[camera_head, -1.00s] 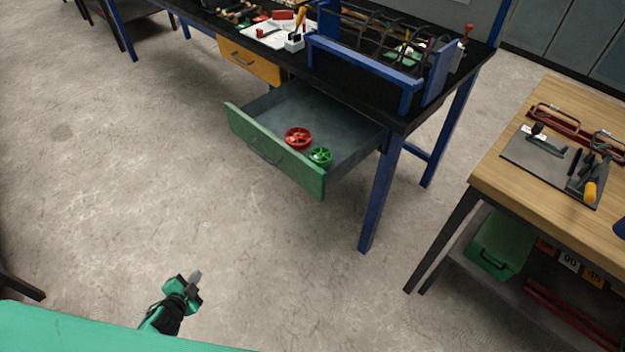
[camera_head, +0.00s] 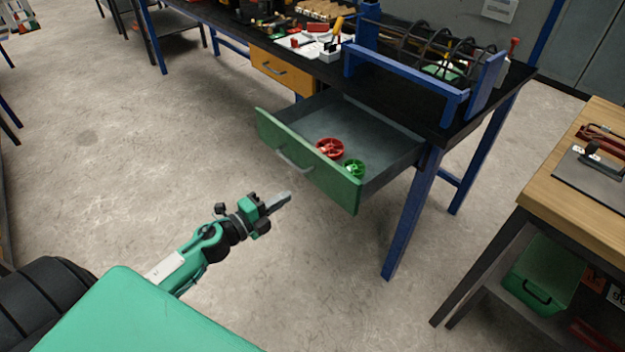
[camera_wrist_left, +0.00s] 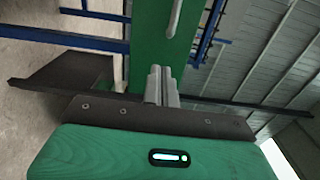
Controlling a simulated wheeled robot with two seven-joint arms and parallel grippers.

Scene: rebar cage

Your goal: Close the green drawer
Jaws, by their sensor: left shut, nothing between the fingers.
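The green drawer (camera_head: 310,165) stands pulled out from under the black workbench, its front facing me with a grey handle (camera_head: 294,162). A red wheel (camera_head: 330,148) and a green wheel (camera_head: 354,168) lie inside it. My left gripper (camera_head: 286,198) is shut and empty in front of the drawer front, nearer to me and below the handle. In the left wrist view the shut fingers (camera_wrist_left: 163,85) point at a green panel (camera_wrist_left: 150,48), which looks like the drawer front. I cannot tell the remaining gap. My right gripper is out of view.
An orange drawer (camera_head: 283,70) is shut to the left. A blue table leg (camera_head: 411,220) stands to the right of the green drawer. A wooden table (camera_head: 575,190) with a green bin (camera_head: 545,275) below is at right. The floor in front is clear.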

